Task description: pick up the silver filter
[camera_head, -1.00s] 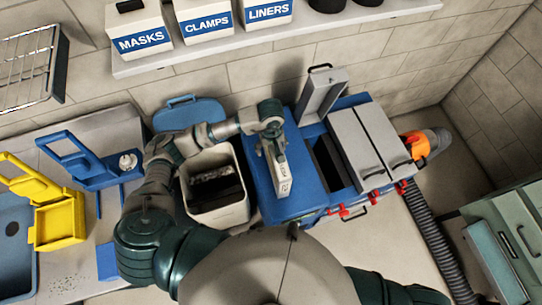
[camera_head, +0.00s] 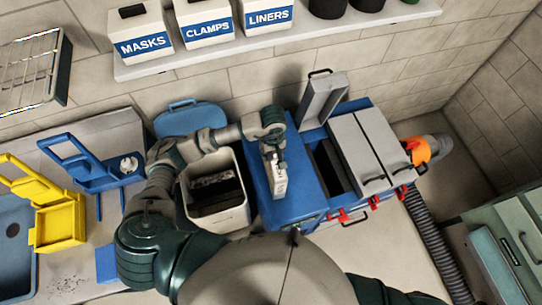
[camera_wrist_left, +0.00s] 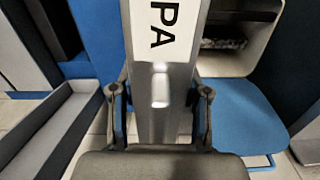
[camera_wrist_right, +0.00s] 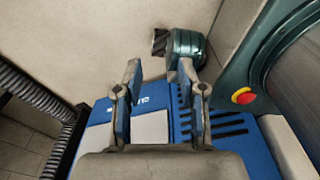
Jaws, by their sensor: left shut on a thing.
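The silver filter (camera_head: 280,182) is a slim grey block with a white label at one end; the left wrist view shows the filter (camera_wrist_left: 163,90) with the letters "PA" readable. My left gripper (camera_head: 271,152) is shut on it, one finger on each side. The filter is in front of the blue top of the machine (camera_head: 297,205), left of its open slot (camera_head: 330,168); I cannot tell how far above the top it is. My right gripper (camera_wrist_right: 157,85) is open and empty in the right wrist view, above blue and grey surfaces; the head view does not show it.
A beige bin (camera_head: 222,221) with dark contents stands left of the machine. A grey lid (camera_head: 322,98) stands raised behind the slot, with grey covers (camera_head: 362,148) to the right. A black hose (camera_head: 432,238) runs down the right side. Blue (camera_head: 105,172) and yellow (camera_head: 58,226) holders stand left.

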